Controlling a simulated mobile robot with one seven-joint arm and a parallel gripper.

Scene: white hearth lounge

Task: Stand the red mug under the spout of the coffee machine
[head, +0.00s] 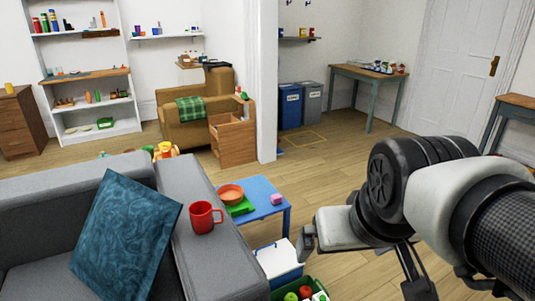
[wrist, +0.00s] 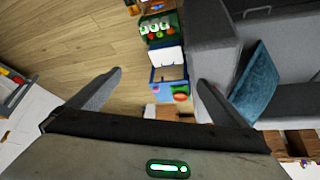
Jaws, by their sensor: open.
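The red mug (head: 202,218) stands upright on the flat grey sofa arm in the head view, its handle pointing right. I cannot clearly make out the mug in the wrist view. I cannot make out a coffee machine or its spout in either view.
The grey sofa (head: 175,180) carries a teal cushion (head: 125,237). A blue low table (head: 262,188) holds an orange bowl (head: 231,194). A white-lidded blue box (head: 278,258) and a green crate (head: 318,284) stand nearby. Bins (head: 290,107) and a side table (head: 367,74) are behind. Open floor lies between.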

